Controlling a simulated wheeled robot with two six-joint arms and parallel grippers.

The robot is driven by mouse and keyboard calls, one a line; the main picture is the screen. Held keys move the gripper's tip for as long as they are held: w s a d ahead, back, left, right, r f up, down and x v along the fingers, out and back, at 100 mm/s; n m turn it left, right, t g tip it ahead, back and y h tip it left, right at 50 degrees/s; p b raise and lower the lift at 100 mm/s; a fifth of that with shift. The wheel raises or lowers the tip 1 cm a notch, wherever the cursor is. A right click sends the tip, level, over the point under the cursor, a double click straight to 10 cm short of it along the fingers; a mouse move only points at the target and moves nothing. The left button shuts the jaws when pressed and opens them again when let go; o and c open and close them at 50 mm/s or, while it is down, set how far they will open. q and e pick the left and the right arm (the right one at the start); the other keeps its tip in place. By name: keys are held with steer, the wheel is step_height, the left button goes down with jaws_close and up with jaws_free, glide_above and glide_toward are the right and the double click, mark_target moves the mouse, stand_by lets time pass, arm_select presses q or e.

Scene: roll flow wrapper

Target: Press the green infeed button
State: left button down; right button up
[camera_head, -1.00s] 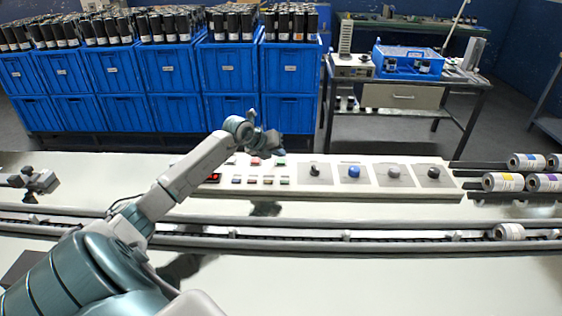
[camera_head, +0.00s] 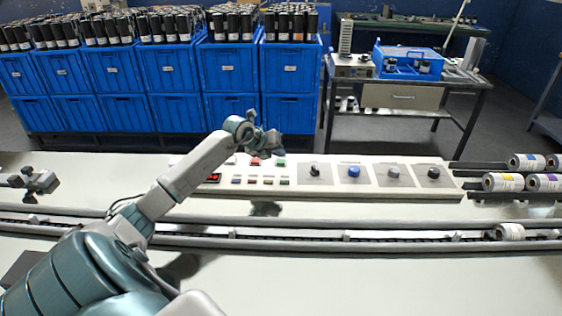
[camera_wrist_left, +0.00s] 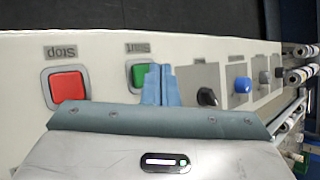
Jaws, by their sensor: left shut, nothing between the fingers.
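A large green button (camera_head: 280,162) is on the long white control panel (camera_head: 330,173). In the left wrist view this green button (camera_wrist_left: 142,74) sits in a grey frame under a "Start" label. A smaller button that looks green (camera_head: 285,181) ends the lower row; I cannot read an infeed label on either. My left gripper (camera_head: 271,138) is shut and empty, above the back part of the panel. In the left wrist view its blue fingertips (camera_wrist_left: 160,84) overlap the green button's right side; I cannot tell whether they touch it. My right gripper is out of view.
A red button (camera_wrist_left: 69,86) labelled "Stop" is left of the green one. Black (camera_head: 314,170) and blue (camera_head: 353,171) knobs stand to the right. A conveyor rail (camera_head: 330,237) runs in front. Blue crates (camera_head: 290,87) stand behind.

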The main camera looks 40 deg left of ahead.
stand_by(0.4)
arm_select(q)
steer(key=shift+f, duration=0.45)
